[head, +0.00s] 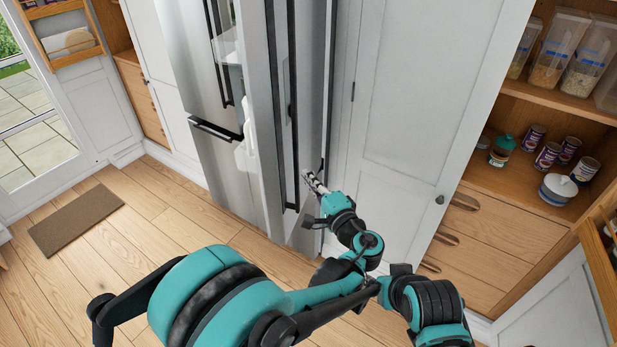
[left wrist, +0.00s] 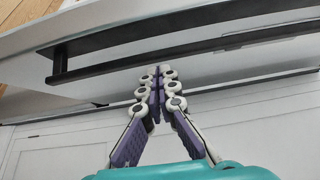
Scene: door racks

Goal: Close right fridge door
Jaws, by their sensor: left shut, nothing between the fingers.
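The right fridge door (head: 310,75) is a tall steel panel standing open, swung out from the fridge body. Its outer face is toward the right, with a long dark handle (head: 291,110) running down it. My left gripper (head: 308,176) is shut and empty, at the door's outer face near the handle's lower end. In the left wrist view the shut fingertips (left wrist: 157,72) point at the pale door face, close beside the dark handle (left wrist: 180,45). I cannot tell whether they touch it. My right gripper does not show.
The left fridge door (head: 195,60) is steel with dark handles. A white jug (head: 247,150) shows in the gap behind the open door. A white cupboard door (head: 415,110) and pantry shelves (head: 545,180) stand at right. Wooden floor (head: 150,220) with a brown mat (head: 76,220) is free at left.

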